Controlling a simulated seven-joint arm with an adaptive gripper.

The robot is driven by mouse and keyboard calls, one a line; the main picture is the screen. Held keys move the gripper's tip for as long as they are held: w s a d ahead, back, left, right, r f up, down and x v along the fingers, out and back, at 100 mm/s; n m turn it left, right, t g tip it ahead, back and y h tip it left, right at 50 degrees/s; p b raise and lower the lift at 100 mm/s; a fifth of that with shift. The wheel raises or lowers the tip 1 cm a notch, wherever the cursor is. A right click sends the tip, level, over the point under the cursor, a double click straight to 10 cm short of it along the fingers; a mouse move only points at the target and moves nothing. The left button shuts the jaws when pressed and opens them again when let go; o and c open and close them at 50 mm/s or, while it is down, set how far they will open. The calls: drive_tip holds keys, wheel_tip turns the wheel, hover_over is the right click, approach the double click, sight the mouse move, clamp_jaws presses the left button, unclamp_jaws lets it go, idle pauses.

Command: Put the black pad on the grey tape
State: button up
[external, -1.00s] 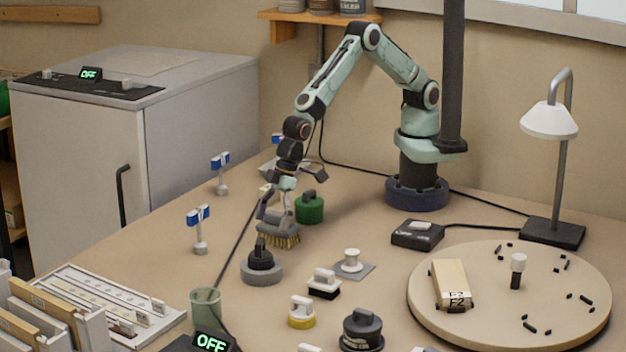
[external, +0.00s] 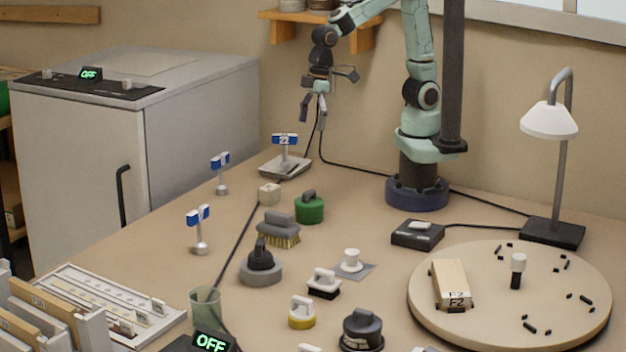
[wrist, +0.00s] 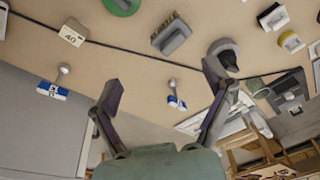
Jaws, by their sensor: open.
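A white-handled pad with a black base (external: 323,286) stands on the bench, and also shows at the upper right of the wrist view (wrist: 272,17). A round grey ring-like piece (external: 262,274), which may be the grey tape, lies to its left. A black knobbed piece (external: 261,254) sits on the ring; whether this is the pad meant I cannot tell. The ring also shows in the wrist view (wrist: 216,48), close to the right finger in the picture. My gripper (external: 313,113) is open and empty, high above the back of the bench, well away from these pieces.
A grey brush (external: 278,222), a green handled piece (external: 309,208) and a pale block (external: 269,194) stand behind the ring. A yellow-based pad (external: 302,314) and a glass (external: 205,306) are in front. Blue-and-white signs (external: 199,215) stand left. A round board (external: 590,270) occupies the right.

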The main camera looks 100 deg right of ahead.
drive_tip(key=s+d+g, duration=0.1)
drive_tip(key=s+d, duration=0.3)
drive_tip(key=s, duration=0.5)
drive_tip(key=s+d+m+g, duration=0.1)
drive_tip(key=s+d, duration=0.3)
drive_tip(key=s, duration=0.5)
drive_tip(key=shift+r, duration=0.15)
drive_tip(key=shift+d, duration=0.1)
